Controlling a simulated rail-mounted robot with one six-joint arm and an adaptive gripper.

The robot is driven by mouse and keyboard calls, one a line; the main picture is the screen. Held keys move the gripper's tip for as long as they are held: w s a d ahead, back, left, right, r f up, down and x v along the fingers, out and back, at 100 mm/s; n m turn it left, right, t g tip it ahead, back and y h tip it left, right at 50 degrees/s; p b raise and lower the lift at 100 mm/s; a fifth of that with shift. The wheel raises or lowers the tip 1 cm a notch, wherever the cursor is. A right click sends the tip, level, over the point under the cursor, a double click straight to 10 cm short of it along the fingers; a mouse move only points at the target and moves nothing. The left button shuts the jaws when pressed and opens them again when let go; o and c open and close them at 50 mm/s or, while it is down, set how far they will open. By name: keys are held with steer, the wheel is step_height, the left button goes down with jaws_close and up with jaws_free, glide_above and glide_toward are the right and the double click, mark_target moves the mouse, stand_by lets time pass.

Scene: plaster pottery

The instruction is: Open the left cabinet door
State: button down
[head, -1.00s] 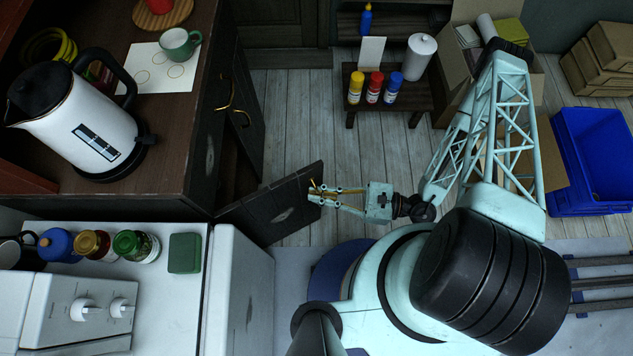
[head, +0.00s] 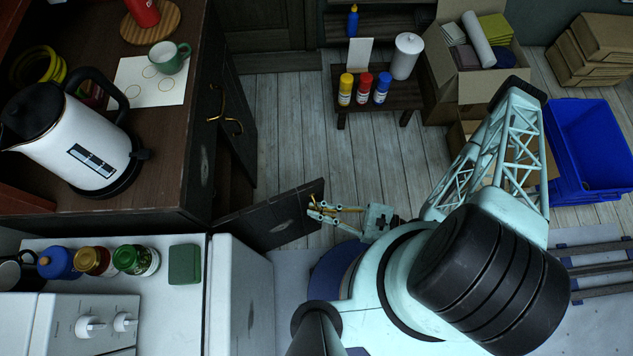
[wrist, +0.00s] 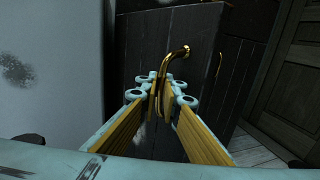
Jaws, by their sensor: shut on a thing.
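The left cabinet door (head: 268,218) is dark wood and stands swung out from the cabinet, beside the stove in the head view. Its brass handle (wrist: 176,54) is near the door's free edge. My gripper (head: 320,211) is at that edge in the head view. In the wrist view my gripper (wrist: 161,100) is shut on the handle, with yellow-lined fingers on either side of it. The fingers hide the handle's lower part. The other cabinet door (head: 238,120), with its own brass handle (wrist: 219,65), stands farther back, apart from my gripper.
The white stove (head: 190,320) stands close beside the open door, with jars on top. A kettle (head: 75,135) and a green mug (head: 170,57) stand on the cabinet top. A low bench (head: 378,95) with spray cans stands behind. Wooden floor (head: 320,145) between is clear.

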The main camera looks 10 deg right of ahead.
steer(key=shift+d+f, duration=0.1)
steer(key=c, duration=2.9)
jaws_free()
steer(key=shift+o, duration=0.2)
steer(key=shift+d, duration=0.25)
steer(key=v, duration=1.1)
steer(key=shift+s, duration=0.15)
steer(key=shift+d, duration=0.2)
jaws_close()
